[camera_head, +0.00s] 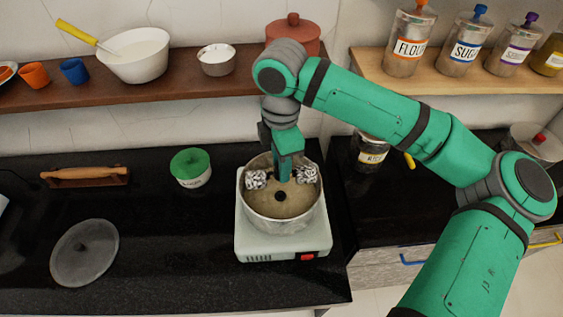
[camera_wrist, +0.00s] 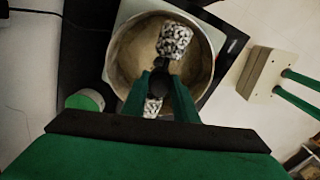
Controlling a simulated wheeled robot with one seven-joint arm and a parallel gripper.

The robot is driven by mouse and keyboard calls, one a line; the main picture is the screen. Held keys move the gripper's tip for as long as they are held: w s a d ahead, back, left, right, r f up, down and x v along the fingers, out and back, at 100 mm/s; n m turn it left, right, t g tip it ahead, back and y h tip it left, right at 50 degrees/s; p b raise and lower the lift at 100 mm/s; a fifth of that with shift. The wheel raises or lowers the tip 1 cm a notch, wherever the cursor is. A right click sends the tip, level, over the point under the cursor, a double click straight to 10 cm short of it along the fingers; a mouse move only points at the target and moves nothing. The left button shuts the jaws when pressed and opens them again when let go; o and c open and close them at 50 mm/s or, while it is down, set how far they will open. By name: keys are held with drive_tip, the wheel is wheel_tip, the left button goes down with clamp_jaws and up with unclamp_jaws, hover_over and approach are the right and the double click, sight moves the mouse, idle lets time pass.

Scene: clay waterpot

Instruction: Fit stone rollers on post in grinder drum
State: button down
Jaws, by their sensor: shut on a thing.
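The grinder drum (camera_head: 308,222) is a round metal bowl on a pale base (camera_head: 262,242) with a red switch. A dark spot, likely the post (camera_head: 281,196), shows at the middle of its tan floor. My gripper (camera_head: 284,178) points down into the drum, shut on the dark middle of the stone rollers. One speckled black-and-white roller (camera_head: 256,179) is on the left and one (camera_head: 307,174) on the right. In the wrist view the stone rollers (camera_wrist: 174,40) lie either side of my green fingers (camera_wrist: 160,82). I cannot tell whether the rollers touch the post or floor.
A grey round lid (camera_head: 85,252) lies on the black counter at left. A green-lidded jar (camera_head: 190,168) stands left of the grinder. A rolling pin (camera_head: 85,177) lies farther left. A dark-lidded jar (camera_head: 369,155) stands at right. Shelves with bowls and jars run behind.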

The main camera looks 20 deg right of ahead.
sight(281, 192)
drive_tip(key=shift+f, duration=4.35)
idle(1.8)
drive_tip(key=c, duration=0.8)
unclamp_jaws()
drive_tip(key=shift+o, duration=0.2)
drive_tip(key=shift+r, duration=0.1)
